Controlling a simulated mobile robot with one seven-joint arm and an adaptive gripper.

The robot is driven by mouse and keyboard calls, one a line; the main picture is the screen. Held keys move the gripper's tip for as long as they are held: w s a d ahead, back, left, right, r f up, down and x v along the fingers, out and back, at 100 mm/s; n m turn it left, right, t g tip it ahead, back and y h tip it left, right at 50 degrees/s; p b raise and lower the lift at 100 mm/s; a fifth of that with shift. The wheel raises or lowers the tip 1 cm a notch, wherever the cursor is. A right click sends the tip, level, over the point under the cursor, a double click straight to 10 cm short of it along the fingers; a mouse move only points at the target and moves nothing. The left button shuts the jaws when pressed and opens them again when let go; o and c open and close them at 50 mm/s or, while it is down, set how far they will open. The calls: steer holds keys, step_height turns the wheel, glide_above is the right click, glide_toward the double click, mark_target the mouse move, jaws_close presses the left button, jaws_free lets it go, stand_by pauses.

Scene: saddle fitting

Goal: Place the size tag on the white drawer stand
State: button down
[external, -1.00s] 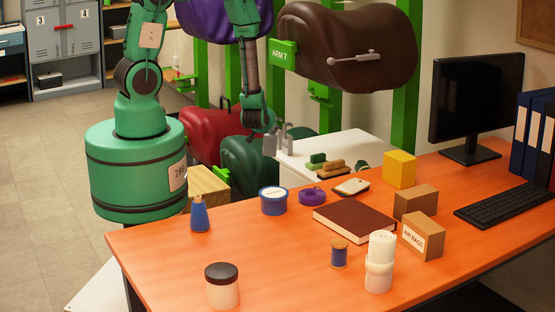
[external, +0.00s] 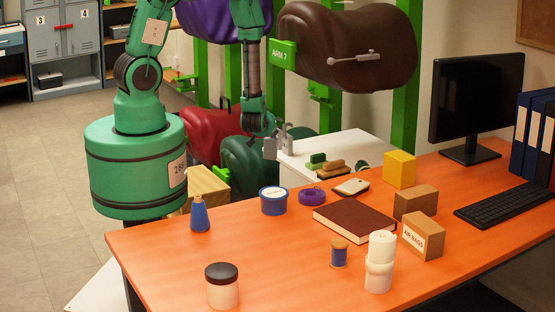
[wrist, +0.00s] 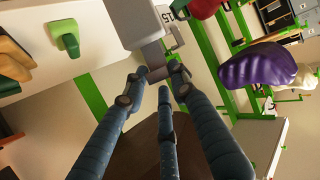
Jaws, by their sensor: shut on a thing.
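The white drawer stand (external: 345,146) is behind the orange desk. My gripper (external: 277,140) is low beside the stand's left edge. In the wrist view, the dark fingers of my gripper (wrist: 155,76) are closed around the near end of a grey piece, which I take for the size tag (wrist: 138,22). Part of a printed number shows on its right side. The fingers cover its near end. From these views I cannot tell whether the tag touches the stand.
A green block (wrist: 68,36) and brown-handled items (wrist: 14,62) lie on the stand's top; bare room is beside them. Green posts carry a brown saddle (external: 345,45) and a purple one. The desk holds a book (external: 354,222), jars and boxes.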

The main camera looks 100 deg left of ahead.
steer(key=shift+p, duration=1)
steer(key=w+a, duration=0.3)
steer(key=a, duration=0.4)
steer(key=w+a+f+b, duration=0.1)
steer(key=w+a, duration=0.3)
steer(key=a, duration=0.3)
steer(key=shift+w+f+b, duration=0.25)
steer(key=shift+w+b, duration=0.05)
steer(key=shift+f+b, duration=0.35)
steer(key=shift+f, duration=1.5)
steer(key=c, duration=1.4)
jaws_free()
